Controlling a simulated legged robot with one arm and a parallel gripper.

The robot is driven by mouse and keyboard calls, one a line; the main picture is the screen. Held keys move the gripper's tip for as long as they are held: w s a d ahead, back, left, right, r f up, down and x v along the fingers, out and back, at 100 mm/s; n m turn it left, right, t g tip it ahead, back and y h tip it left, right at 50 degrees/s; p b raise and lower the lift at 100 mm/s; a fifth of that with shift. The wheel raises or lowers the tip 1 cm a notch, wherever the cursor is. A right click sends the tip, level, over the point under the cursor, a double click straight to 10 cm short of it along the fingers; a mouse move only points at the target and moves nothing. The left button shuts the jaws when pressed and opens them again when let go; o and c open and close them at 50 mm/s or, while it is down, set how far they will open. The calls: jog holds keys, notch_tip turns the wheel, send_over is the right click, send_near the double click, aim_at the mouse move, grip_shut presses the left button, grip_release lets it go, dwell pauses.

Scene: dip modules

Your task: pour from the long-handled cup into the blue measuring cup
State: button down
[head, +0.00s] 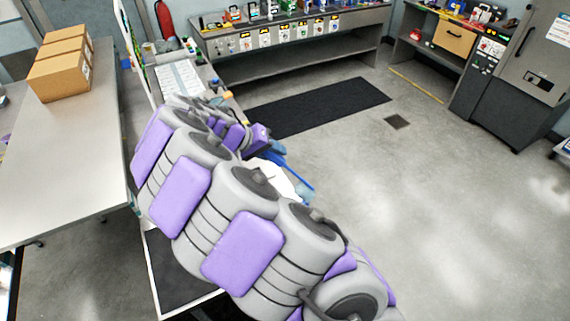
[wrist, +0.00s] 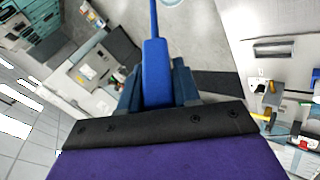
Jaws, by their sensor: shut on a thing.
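My gripper (head: 276,153) is shut on the blue handle of the long-handled cup (head: 294,174). In the wrist view the handle (wrist: 154,62) stands between the two dark fingers of my gripper (wrist: 157,86) and runs up to the top edge. Only a small pale-blue bit of the cup's end shows there. In the head view a pale-blue end shows at the lower right of the handle, over a pale surface and the floor edge. I cannot make out the blue measuring cup; my arm covers much of the bench. The cup's contents are not visible.
A grey table (head: 75,165) with cardboard boxes (head: 62,65) stands at the left. A workbench (head: 300,45) with small items runs along the back. A dark floor mat (head: 318,108) lies before it. A grey machine (head: 515,75) stands at the right. The floor at right is clear.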

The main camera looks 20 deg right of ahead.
jog(key=shift+w+a+f, duration=0.1)
jog(key=shift+a+f, duration=0.05)
jog(key=shift+a, duration=1.05)
jog(key=shift+w+d+f+h+b, duration=0.15)
jog(key=shift+d+f+h+b, duration=0.15)
jog(key=shift+f+b, duration=0.15)
jog(key=shift+w+d+f+h+b, duration=0.15)
jog(key=shift+d+f+h+b, duration=0.15)
jog(key=shift+f, duration=0.35)
jog(key=w+a+f+n+g+h+b, duration=0.1)
jog(key=a+f+h+b, duration=0.2)
jog(key=a+f+b, duration=0.2)
jog(key=shift+w+f+g, duration=0.3)
jog(key=shift+w+f, duration=0.1)
jog(key=shift+f, duration=0.05)
dwell(0.6)
